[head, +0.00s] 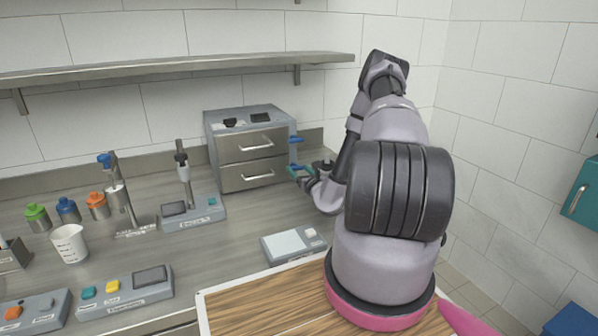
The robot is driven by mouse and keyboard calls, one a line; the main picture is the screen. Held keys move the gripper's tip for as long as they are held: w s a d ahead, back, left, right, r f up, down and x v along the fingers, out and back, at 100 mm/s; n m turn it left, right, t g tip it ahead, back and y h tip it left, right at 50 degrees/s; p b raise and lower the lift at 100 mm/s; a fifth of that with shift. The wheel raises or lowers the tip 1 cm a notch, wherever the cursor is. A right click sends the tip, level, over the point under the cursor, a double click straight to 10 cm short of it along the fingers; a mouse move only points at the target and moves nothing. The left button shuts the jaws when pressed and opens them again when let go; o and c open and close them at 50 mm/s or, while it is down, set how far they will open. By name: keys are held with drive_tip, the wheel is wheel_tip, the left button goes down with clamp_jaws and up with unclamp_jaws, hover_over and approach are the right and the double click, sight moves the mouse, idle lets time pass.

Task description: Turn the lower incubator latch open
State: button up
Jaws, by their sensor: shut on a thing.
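The incubator (236,149) is a grey box with two drawer fronts and silver handles, standing against the back wall. A blue upper latch (296,140) sticks out on its right side. The blue lower latch (294,166) sits below it, partly hidden by my gripper. My gripper (299,171) reaches in from the right and is shut on the lower latch. The exact contact is small and hard to make out.
A shelf (180,68) runs above the incubator. A stirrer-like device (192,212) stands to the left. A scale (293,245) lies in front on the counter. My arm fills the right side of the view.

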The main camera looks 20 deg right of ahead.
drive_tip(key=m, duration=0.4)
drive_tip(key=shift+d, duration=0.1)
drive_tip(key=m, duration=0.4)
drive_tip(key=shift+d+f+m, duration=0.1)
drive_tip(key=shift+f+m, duration=0.05)
drive_tip(key=shift+m, duration=0.15)
drive_tip(key=m, duration=0.4)
drive_tip(key=shift+f+m, duration=0.1)
drive_tip(key=shift+m, duration=2)
drive_tip(key=shift+s, duration=0.1)
drive_tip(key=o, duration=1.3)
